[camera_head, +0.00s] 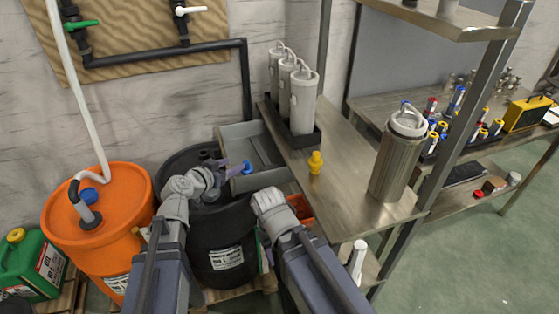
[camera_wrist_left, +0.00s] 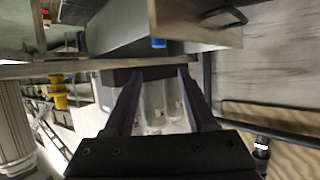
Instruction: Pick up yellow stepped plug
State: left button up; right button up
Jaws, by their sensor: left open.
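The yellow stepped plug (camera_head: 315,162) stands upright on the steel bench (camera_head: 345,188), near its left edge. It also shows in the left wrist view (camera_wrist_left: 58,92), left of the fingers. My left gripper (camera_head: 232,168) is open above the black drum, by the grey tray, left of the plug and apart from it. Its two dark fingers (camera_wrist_left: 158,72) are spread in the left wrist view, with nothing held between them. My right arm comes up at the lower middle of the head view; its gripper is hidden.
White cylinders (camera_head: 303,103) in a black rack and a steel canister (camera_head: 398,155) stand on the bench. A black drum (camera_head: 219,245) and orange drum (camera_head: 100,235) are left.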

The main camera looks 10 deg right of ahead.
aim_at(316, 162)
jog(key=j+z, duration=0.25)
jog(key=z, duration=0.15)
jog(key=k+j+z, duration=0.1)
jog(key=j+z, duration=0.15)
jog(key=z, duration=0.2)
